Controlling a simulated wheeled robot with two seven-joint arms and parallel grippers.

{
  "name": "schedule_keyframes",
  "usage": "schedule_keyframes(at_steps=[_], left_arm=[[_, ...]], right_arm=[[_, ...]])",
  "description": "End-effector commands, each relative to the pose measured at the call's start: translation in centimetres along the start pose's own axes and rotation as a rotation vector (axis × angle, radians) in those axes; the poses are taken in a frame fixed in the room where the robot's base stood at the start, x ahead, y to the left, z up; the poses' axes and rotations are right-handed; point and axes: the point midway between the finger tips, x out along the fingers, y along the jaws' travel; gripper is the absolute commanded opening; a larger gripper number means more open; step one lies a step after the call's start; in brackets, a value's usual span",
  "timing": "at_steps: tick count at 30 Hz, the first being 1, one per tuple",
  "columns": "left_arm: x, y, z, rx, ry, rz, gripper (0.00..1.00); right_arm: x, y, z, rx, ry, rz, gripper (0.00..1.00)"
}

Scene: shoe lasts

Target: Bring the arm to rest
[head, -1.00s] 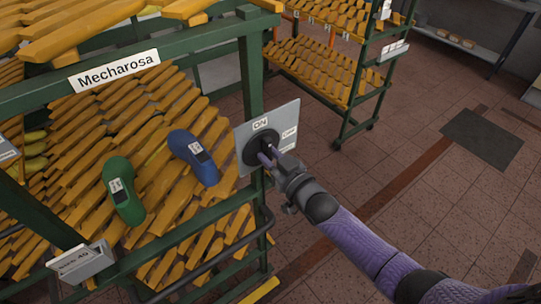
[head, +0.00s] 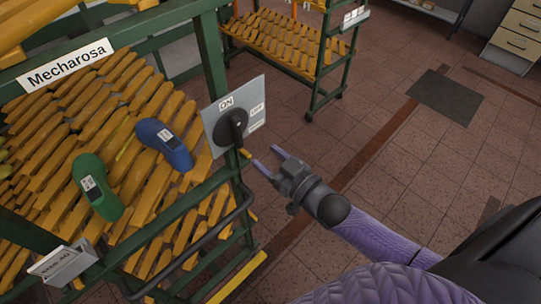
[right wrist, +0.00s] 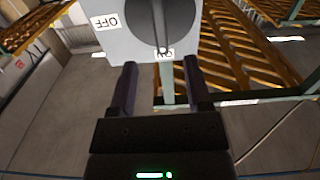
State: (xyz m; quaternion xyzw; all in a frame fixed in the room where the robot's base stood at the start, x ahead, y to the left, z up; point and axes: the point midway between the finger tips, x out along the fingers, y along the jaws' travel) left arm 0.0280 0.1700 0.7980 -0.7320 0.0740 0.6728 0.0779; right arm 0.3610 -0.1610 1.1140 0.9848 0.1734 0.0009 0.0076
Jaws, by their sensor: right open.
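My right gripper (head: 268,160) is open and empty in the head view. It is to the right of the switch panel and apart from it. Its two fingers also show in the right wrist view (right wrist: 161,85), with nothing between them. The grey switch panel (head: 214,127) is fixed on the green rack post and carries a black rotary knob (head: 235,126). My left gripper is not in view.
A green rack (head: 213,70) holds many yellow shoe lasts, with a green last (head: 97,190) and a blue last (head: 163,142) on top. Another rack (head: 318,90) stands behind. A dark mat (head: 445,97) lies on the floor. Tiled floor right of my gripper is open.

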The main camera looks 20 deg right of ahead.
Motion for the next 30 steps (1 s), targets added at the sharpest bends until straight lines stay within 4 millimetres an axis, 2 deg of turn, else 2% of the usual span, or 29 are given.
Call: schedule_keyframes(at_steps=[3,14,16,17,20,21,23,24,26,27,29,30], left_arm=[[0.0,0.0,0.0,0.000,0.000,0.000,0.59],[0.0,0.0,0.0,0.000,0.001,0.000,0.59],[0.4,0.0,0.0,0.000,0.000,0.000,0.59],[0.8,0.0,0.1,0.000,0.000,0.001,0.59],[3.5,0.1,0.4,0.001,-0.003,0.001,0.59],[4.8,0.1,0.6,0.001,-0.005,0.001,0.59],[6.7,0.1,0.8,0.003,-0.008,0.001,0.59],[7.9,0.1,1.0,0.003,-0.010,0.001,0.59],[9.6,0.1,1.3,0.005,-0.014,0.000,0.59],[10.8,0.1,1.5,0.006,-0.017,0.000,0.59],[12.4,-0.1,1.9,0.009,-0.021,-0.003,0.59],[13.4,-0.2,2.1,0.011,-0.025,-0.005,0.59]], right_arm=[[-0.7,0.0,0.0,-0.001,0.000,0.000,0.63],[-0.7,0.0,0.0,-0.001,0.000,0.000,0.63],[-0.8,0.1,1.1,-0.001,-0.019,0.008,0.63],[-1.0,0.2,2.3,-0.001,-0.042,0.017,0.63],[-2.6,0.8,10.1,-0.002,-0.206,0.072,0.63],[-3.8,0.8,14.3,-0.002,-0.302,0.099,0.63],[-6.3,0.7,20.7,0.001,-0.456,0.134,0.63],[-8.2,0.3,24.6,0.003,-0.559,0.152,0.63],[-11.4,-0.6,30.2,0.011,-0.716,0.170,0.63],[-13.9,-1.4,33.7,0.016,-0.822,0.176,0.63],[-17.8,-3.0,38.4,0.029,-0.980,0.178,0.63],[-20.4,-4.2,41.1,0.037,-1.081,0.173,0.63]])
